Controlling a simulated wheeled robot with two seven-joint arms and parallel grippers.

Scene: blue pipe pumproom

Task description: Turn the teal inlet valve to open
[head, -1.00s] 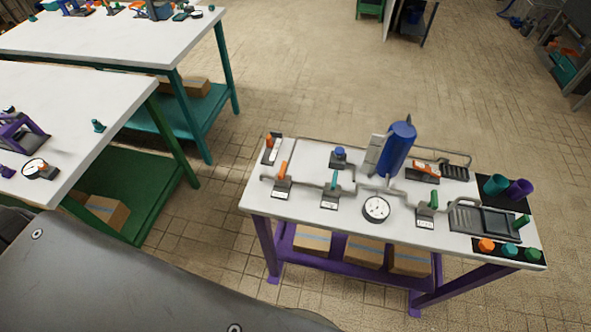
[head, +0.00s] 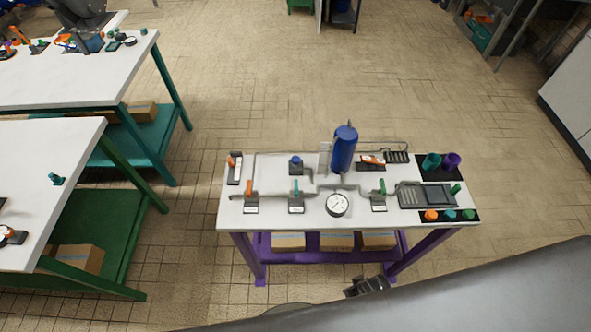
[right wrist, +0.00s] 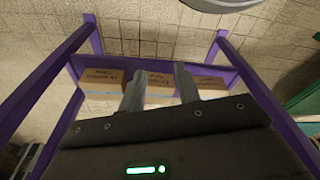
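The teal inlet valve (head: 296,188) stands on a small labelled base on the white-topped, purple-legged table (head: 240,213). Its teal handle points away from me, roughly across the grey pipe. An orange-handled valve (head: 249,188) is to its left and a green-handled valve (head: 382,187) to its right, past the round gauge (head: 337,204). My right gripper (right wrist: 160,68) shows in the right wrist view with its two fingers apart and nothing between them, facing the purple lower frame and cartons. It is away from the valve.
A blue cylinder (head: 344,149) stands behind the gauge. Cups, a grey tray (head: 411,197) and coloured knobs fill the table's right end. Cartons (head: 337,241) sit on the lower shelf. A green-legged table (head: 110,158) stands to the left, with clear floor between.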

